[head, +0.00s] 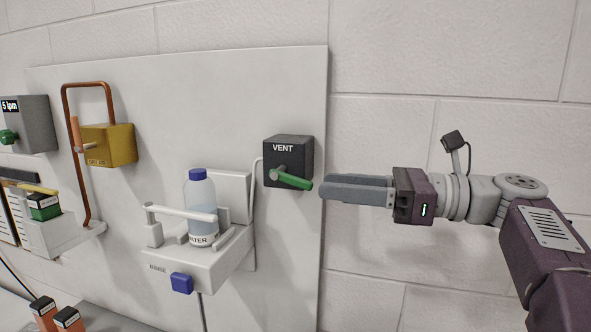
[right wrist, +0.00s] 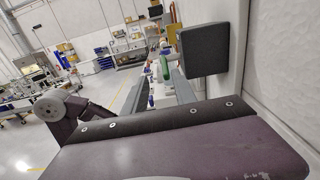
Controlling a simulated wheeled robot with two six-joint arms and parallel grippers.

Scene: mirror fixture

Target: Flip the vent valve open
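The vent valve is a dark box (head: 288,158) labelled VENT on the pale wall panel, with a green lever handle (head: 292,179) on its front. The handle points to the right and slightly down. My right gripper (head: 322,189) comes in from the right, with its fingertips just right of the handle's tip. In the right wrist view, the two grey fingers (right wrist: 158,88) are apart, with nothing held between them. The green handle (right wrist: 164,64) shows beyond the fingers, and the dark box (right wrist: 205,46) is right of it. My left gripper is not in view.
A water bottle (head: 201,202) stands on a bracket (head: 204,263) left of and below the valve, with a blue button (head: 181,283) under it. A yellow box (head: 108,145) with a copper pipe is further left. The wall right of the panel is bare.

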